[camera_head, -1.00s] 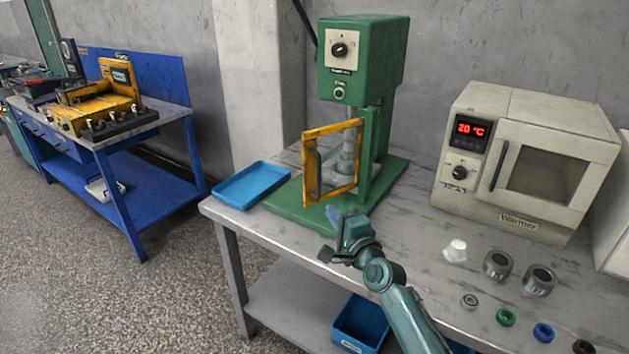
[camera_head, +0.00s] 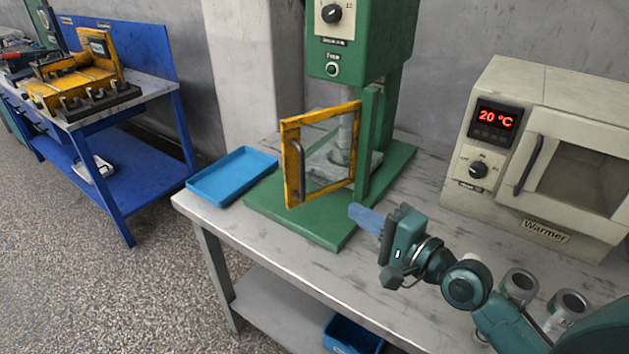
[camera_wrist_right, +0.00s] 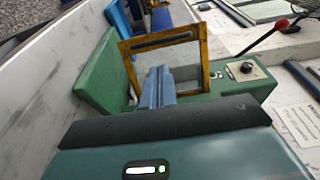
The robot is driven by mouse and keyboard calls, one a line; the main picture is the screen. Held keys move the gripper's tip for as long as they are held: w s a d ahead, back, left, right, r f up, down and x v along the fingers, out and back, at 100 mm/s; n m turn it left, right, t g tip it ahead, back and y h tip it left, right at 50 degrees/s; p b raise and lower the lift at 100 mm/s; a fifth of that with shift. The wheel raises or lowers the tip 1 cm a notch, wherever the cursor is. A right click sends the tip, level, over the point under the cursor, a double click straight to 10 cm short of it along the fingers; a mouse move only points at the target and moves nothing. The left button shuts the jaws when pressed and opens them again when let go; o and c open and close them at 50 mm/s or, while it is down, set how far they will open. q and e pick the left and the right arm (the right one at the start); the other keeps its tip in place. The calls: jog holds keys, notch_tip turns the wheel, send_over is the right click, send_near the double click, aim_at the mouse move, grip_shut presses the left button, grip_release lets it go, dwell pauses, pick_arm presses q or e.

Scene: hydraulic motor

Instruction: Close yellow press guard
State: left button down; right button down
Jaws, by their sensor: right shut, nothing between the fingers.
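The yellow press guard (camera_head: 290,165) is a yellow-framed clear panel with a dark handle, hinged at its right side on the green press (camera_head: 385,130). It stands swung open to the left, and the pressing area behind it shows through the panel. The guard also shows in the right wrist view (camera_wrist_right: 205,50), beyond the fingers. My right gripper (camera_head: 358,213) is shut and empty, in front of the press base and to the lower right of the guard, apart from it in the head view. Its closed fingers show in the wrist view (camera_wrist_right: 158,85). My left gripper is out of view.
A blue tray (camera_head: 232,176) lies left of the press on the grey table (camera_head: 290,265). A white warmer oven (camera_head: 545,110) stands at the right. Metal cylinders (camera_head: 518,287) sit near my right arm. A blue workbench (camera_head: 150,107) is far left.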

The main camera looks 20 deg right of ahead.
jog(key=p+x, duration=0.1)
jog(key=x, duration=1.1)
jog(key=shift+w+d+p, duration=0.1)
jog(key=shift+p, duration=0.2)
